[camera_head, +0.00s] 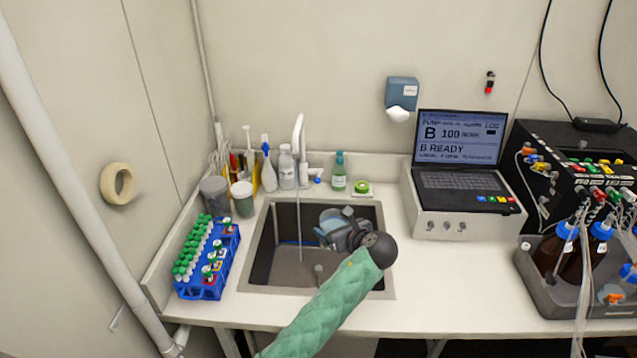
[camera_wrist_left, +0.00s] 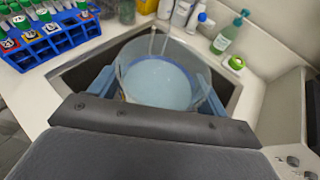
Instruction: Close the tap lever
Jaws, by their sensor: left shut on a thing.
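The white tap (camera_head: 299,150) stands at the back of the sink (camera_head: 274,284). A small lever with a blue end (camera_head: 317,180) sits at the right of its base. A thin pale line, which looks like running water, drops from the spout into the sink's left part. My left gripper (camera_head: 345,234) is over the sink's right part, shut on a clear round vessel (camera_head: 329,216). In the left wrist view the vessel (camera_wrist_left: 158,82) holds pale blue liquid between my blue fingers. My gripper is apart from the lever. My right gripper is not in view.
Bottles (camera_head: 287,168) stand behind the sink, with a green soap bottle (camera_head: 339,172) right of the tap. A blue tube rack (camera_head: 206,285) is on the left. A laptop (camera_head: 460,150) on a white unit stands right. Counter in front of that unit is clear.

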